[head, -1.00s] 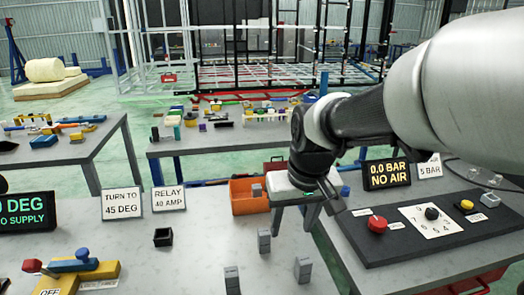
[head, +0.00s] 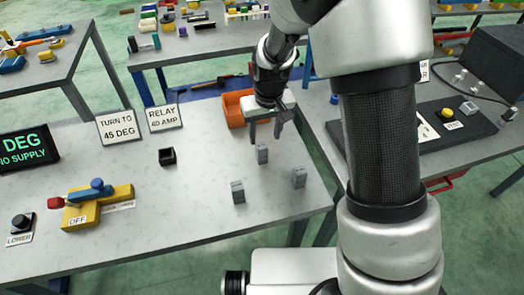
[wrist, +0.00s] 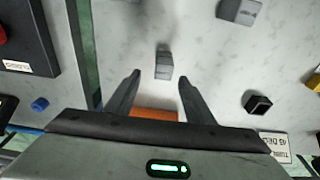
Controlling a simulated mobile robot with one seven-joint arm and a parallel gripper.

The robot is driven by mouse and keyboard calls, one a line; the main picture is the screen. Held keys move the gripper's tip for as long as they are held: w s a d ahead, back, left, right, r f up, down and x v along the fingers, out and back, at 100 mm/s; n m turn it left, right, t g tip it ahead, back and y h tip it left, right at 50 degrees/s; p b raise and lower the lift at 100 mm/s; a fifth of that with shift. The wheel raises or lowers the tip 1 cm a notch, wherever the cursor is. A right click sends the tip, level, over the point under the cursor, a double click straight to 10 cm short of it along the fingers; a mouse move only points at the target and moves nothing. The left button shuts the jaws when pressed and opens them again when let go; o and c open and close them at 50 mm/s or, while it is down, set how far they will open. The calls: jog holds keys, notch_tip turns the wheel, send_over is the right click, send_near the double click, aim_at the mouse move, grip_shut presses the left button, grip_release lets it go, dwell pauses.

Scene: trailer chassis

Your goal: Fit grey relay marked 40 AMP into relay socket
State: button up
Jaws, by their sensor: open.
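My gripper (head: 264,138) is open and empty above the back relay. In the wrist view, one relay (wrist: 164,66) lies in line with the gap between my fingertips (wrist: 158,75); another relay (wrist: 240,11) and the socket (wrist: 257,103) are at right.
An orange bin (head: 234,110) stands behind the gripper. A yellow valve block (head: 98,206) with red and blue parts is at left, near a "TURN TO 45 DEG" sign (head: 120,126). A dark control panel (head: 470,135) is at right. Tabletop between socket and relays is clear.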

aim_at(262, 145)
jog(key=shift+w+f, duration=0.15)
jog(key=shift+f, duration=0.6)
jog(key=f, duration=0.2)
jog(key=a+f, duration=0.1)
jog(key=f, duration=0.1)
jog(key=shift+p, duration=0.35)
jog(key=shift+w+f, duration=0.15)
jog(key=shift+f, duration=0.5)
jog(key=c, duration=1.1)
